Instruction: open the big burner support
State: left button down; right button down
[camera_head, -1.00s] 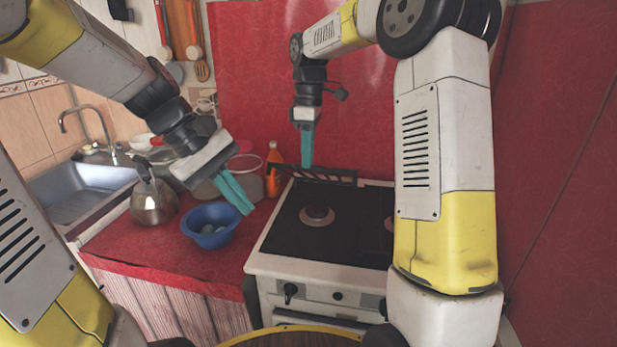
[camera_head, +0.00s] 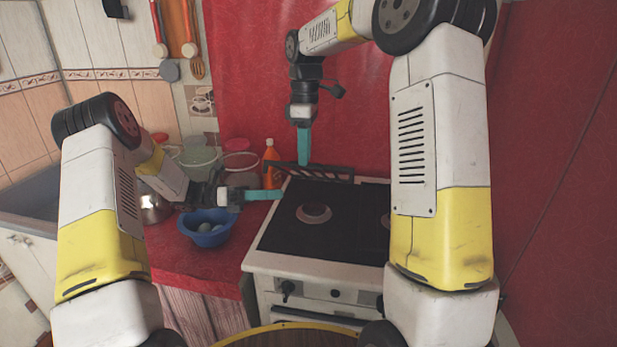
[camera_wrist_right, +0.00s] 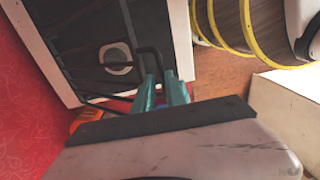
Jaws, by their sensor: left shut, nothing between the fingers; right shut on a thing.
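The big burner support, a dark slatted metal rack (camera_head: 332,174), shows edge-on at the back of the white stove (camera_head: 318,264), against the red wall. My right gripper (camera_head: 304,160) points down with its teal fingers shut on the rack's upper edge. In the right wrist view a bent dark bar of the support (camera_wrist_right: 149,50) runs between the teal fingers (camera_wrist_right: 161,88), with the cooktop beyond. The rack's exact tilt is hard to tell. My left gripper (camera_head: 266,194) is shut and empty, pointing right over the stove's left edge, beside the blue bowl.
The blue bowl (camera_head: 206,239) holds pale round things on the red counter. An orange bottle (camera_head: 271,165), jars (camera_head: 240,166) and a partly hidden metal kettle (camera_head: 153,208) stand nearby. Round burners (camera_head: 314,213) lie on the dark cooktop. The red wall closes off the back.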

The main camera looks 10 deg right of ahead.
aim_at(309, 168)
pick_arm(q)
jog(key=w+d+r+n+h, duration=0.1)
jog(key=w+d+r, duration=0.1)
jog(key=d, duration=0.8)
jog(key=shift+r+n+t, duration=0.3)
jog(key=shift+r, duration=0.5)
pick_arm(e)
jog(key=shift+w+d+f, duration=0.15)
jog(key=shift+w+d, duration=0.25)
pick_arm(q)
jog(key=shift+w+d+r, duration=0.15)
jog(key=shift+w+r, duration=0.5)
jog(key=shift+r, duration=0.25)
pick_arm(e)
jog(key=shift+f, duration=0.1)
pick_arm(q)
jog(key=shift+w, duration=0.15)
pick_arm(e)
jog(key=c, duration=1.5)
grip_release()
jog(key=shift+w, duration=0.1)
jog(key=shift+a, duration=0.1)
pick_arm(q)
jog(key=shift+f, duration=0.1)
pick_arm(e)
jog(key=shift+a, duration=0.15)
